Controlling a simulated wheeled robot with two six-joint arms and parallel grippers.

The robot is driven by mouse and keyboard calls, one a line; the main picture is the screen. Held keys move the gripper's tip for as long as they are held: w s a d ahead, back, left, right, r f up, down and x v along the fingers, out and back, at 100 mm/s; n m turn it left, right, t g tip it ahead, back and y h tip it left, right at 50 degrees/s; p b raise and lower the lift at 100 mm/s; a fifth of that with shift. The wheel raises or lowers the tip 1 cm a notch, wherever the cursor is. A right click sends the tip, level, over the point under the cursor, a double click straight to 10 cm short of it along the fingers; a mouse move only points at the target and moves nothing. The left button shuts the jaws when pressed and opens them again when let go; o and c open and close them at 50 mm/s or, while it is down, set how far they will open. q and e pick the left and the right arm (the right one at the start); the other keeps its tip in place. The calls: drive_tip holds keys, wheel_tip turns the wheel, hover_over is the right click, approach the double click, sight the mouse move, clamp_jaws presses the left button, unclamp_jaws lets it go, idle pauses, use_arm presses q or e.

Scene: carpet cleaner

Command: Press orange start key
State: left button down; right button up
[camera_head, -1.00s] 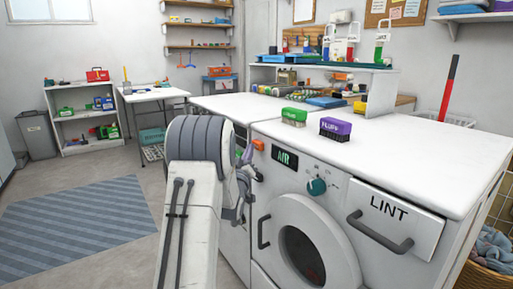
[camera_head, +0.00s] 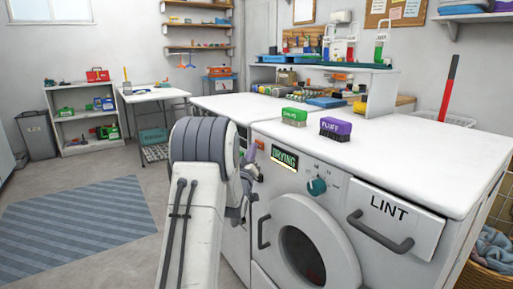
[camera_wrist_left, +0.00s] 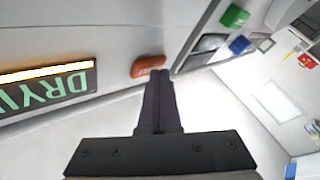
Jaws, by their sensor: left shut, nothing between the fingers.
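The orange start key (camera_head: 260,144) is on the upper left of the dryer's front panel, partly hidden by my left gripper in the head view. My left gripper (camera_head: 252,166) is shut and empty, close to the key. In the left wrist view the orange key (camera_wrist_left: 147,66) lies at the fingertips (camera_wrist_left: 158,76); I cannot tell whether they touch. The display (camera_head: 284,158) beside the key reads DRYING, with a bright bar along one edge; it also shows upside down in the left wrist view (camera_wrist_left: 45,88). My right gripper is not in view.
The dryer front has a teal knob (camera_head: 316,186), a round door (camera_head: 302,245) and a LINT drawer (camera_head: 395,218). A green brush (camera_head: 294,117) and a purple FLUFF brush (camera_head: 335,128) stand on top. A laundry basket (camera_head: 487,265) is at the right.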

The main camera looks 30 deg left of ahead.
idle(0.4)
use_arm(q)
drive_tip(key=shift+s+a+b, duration=0.2)
drive_tip(key=shift+s, duration=0.35)
drive_tip(key=shift+s+a+b, duration=0.15)
drive_tip(key=shift+s+a, duration=0.05)
drive_tip(key=shift+s, duration=0.35)
drive_tip(key=s, duration=0.1)
drive_tip(key=s+a, duration=0.1)
drive_tip(key=s, duration=0.1)
drive_tip(key=s+a+b, duration=0.1)
drive_tip(key=shift+s, duration=0.3)
drive_tip(key=shift+d+f, duration=0.1)
idle(0.4)
